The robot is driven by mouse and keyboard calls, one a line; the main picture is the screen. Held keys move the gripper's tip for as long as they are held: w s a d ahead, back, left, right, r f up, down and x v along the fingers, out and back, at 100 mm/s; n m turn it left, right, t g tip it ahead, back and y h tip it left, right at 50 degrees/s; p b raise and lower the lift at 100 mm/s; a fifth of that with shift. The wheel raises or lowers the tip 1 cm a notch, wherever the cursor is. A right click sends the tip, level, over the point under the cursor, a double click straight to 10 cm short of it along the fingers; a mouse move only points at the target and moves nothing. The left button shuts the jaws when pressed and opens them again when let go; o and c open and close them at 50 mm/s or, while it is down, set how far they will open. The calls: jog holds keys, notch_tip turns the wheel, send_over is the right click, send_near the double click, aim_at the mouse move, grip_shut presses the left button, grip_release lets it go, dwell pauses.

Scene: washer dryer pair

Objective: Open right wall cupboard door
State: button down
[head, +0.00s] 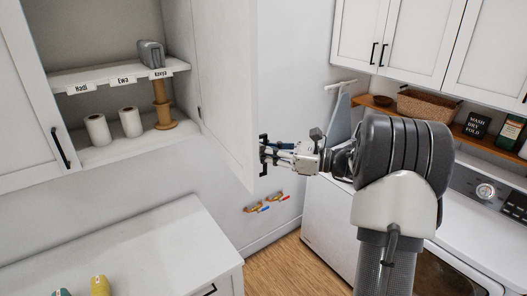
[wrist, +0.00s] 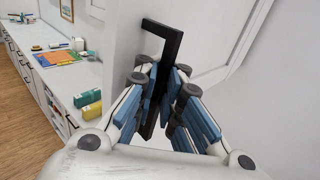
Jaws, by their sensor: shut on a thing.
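The right wall cupboard door (head: 230,85) is a white panel and stands swung open, well out from the cupboard body. Its black bar handle (head: 263,155) is at the door's free edge, and it also shows in the wrist view (wrist: 166,62). My gripper (head: 271,154) is shut on this handle, with the blue finger pads on either side of it in the wrist view (wrist: 166,85). Inside the open cupboard, a labelled shelf (head: 90,77) carries a grey toaster-like object (head: 151,54). Two white rolls and a wooden spool (head: 162,105) stand below it.
A white counter (head: 130,250) lies below, with yellow and teal items. A washer and dryer stand at right under a wooden shelf (head: 385,103) with a basket (head: 428,105).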

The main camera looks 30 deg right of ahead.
jog(key=c, duration=1.8)
grip_release()
jog(key=shift+s+d, duration=0.1)
jog(key=shift+s, duration=0.1)
jog(key=shift+o, duration=0.4)
jog(key=shift+w, duration=0.1)
jog(key=v, duration=1.2)
